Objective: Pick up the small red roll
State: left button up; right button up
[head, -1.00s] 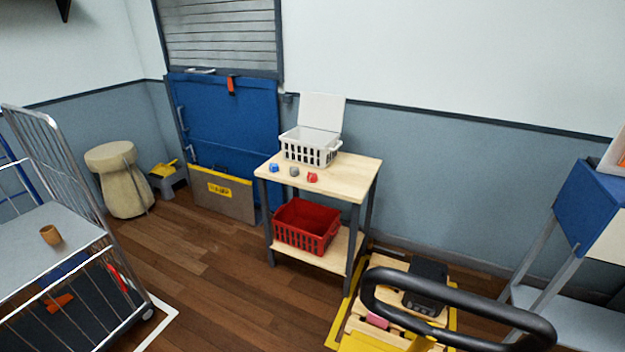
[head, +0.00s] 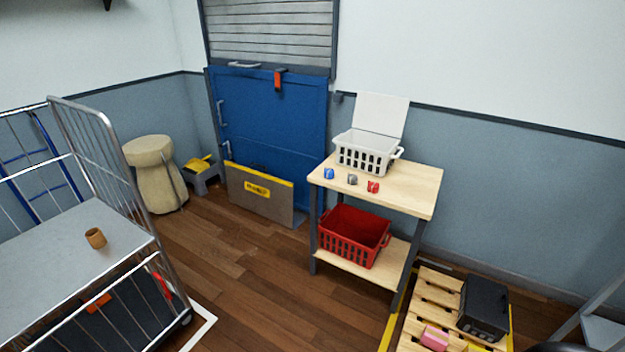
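The small red roll (head: 373,187) sits on the top shelf of a wooden table (head: 420,187), near its front edge. A grey roll (head: 352,179) and a blue roll (head: 328,173) stand in a row to its left. A white basket (head: 365,153) with its lid raised is just behind them. Neither of my grippers shows in the head view.
A red basket (head: 352,236) sits on the table's lower shelf. A pallet (head: 430,293) with a black case (head: 483,308) and a pink item (head: 434,338) lies at the lower right. A wire cage cart (head: 60,250) carrying a brown cup (head: 95,238) stands at left. Wooden floor between is clear.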

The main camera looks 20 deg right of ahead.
aim_at(373, 186)
jog(key=i+j+z, duration=0.1)
jog(key=i, duration=0.3)
jog(key=i+j+z, duration=0.15)
jog(key=i+j, duration=0.15)
jog(key=i+j+z, duration=0.1)
jog(key=i+j, duration=0.15)
jog(key=i, duration=0.25)
